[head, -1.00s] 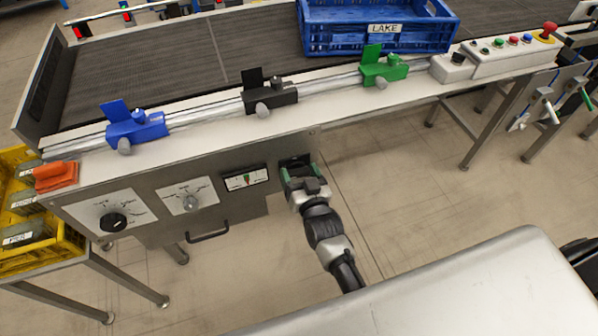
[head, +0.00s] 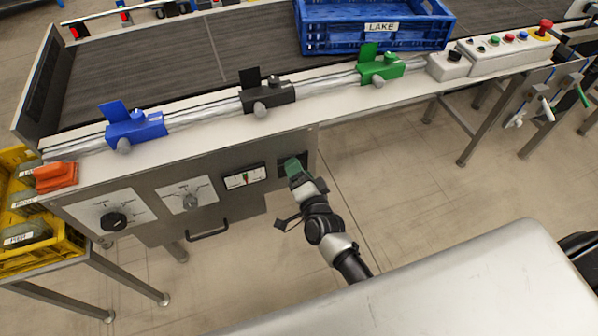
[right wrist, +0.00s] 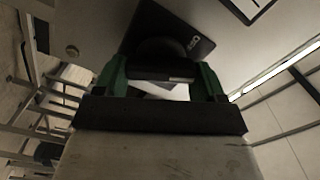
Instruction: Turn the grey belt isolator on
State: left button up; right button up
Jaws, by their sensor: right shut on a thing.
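The belt isolator is a dark plate (head: 284,169) at the right end of the grey front panel. My right gripper (head: 297,171) reaches it and hides its handle in the head view. In the right wrist view, the green fingers of my right gripper (right wrist: 162,76) stand on either side of the isolator's dark round handle (right wrist: 160,52) and are shut on it. The plate behind, with small white lettering (right wrist: 192,42), looks tilted in that view. The handle's exact setting is hard to read. My left gripper is not in view.
A blue crate (head: 340,36) stands on the belt.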

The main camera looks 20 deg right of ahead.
jog(key=m, duration=0.2)
jog(key=m+b, duration=0.1)
jog(key=m, duration=0.1)
jog(key=shift+f+m, duration=0.2)
jog(key=shift+m, duration=0.2)
dwell(0.4)
jog(key=o, duration=0.9)
jog(key=s, duration=1)
jog(key=shift+s+d, duration=0.2)
jog(key=shift+s, duration=0.2)
